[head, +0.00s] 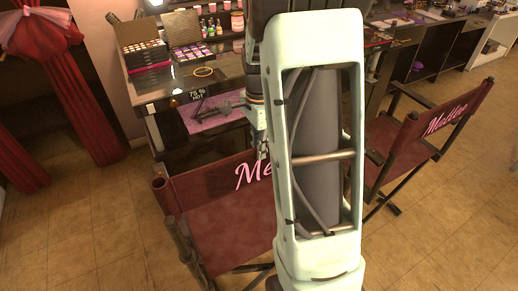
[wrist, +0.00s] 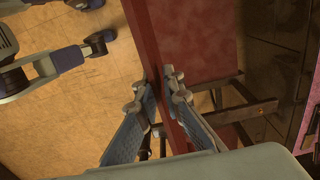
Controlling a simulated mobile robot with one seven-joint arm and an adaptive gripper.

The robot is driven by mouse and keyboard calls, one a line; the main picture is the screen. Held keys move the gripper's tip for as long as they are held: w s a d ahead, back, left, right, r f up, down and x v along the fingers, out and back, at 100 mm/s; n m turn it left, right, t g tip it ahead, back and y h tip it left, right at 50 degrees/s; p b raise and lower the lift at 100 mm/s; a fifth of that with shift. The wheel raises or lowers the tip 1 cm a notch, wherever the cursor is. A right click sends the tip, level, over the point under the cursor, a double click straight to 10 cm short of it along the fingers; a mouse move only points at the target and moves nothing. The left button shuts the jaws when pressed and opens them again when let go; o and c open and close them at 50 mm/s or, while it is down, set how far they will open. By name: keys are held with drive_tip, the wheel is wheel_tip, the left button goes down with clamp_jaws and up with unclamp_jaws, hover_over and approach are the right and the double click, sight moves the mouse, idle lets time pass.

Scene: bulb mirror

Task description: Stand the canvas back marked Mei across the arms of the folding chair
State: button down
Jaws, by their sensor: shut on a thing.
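The dark red canvas back (head: 212,183) with pink letters "Me" stands on edge at the far side of the folding chair (head: 228,235) in the head view. My arm hides the rest of its lettering and its right end. My gripper (head: 262,148) is at its top edge. In the wrist view, my gripper (wrist: 160,90) is shut on the canvas back (wrist: 147,40), one finger on each side of it. The chair's red seat (wrist: 205,40) shows beside it. I cannot tell whether the canvas back touches the chair arms.
A second folding chair (head: 405,150) with a lettered red back stands at right. A dark counter (head: 190,84) with makeup palettes (head: 145,58) and small bottles lies behind. A red curtain (head: 85,95) hangs at left. Tiled floor is clear at lower left.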

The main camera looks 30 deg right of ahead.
drive_tip(key=shift+a, duration=0.15)
idle(0.4)
drive_tip(key=shift+f+b, duration=1.5)
drive_tip(key=shift+f, duration=0.7)
drive_tip(key=shift+f, duration=0.35)
drive_tip(key=shift+f+b, duration=1.1)
drive_tip(key=shift+f, duration=0.25)
drive_tip(key=c, duration=2)
unclamp_jaws()
drive_tip(key=shift+r, duration=0.1)
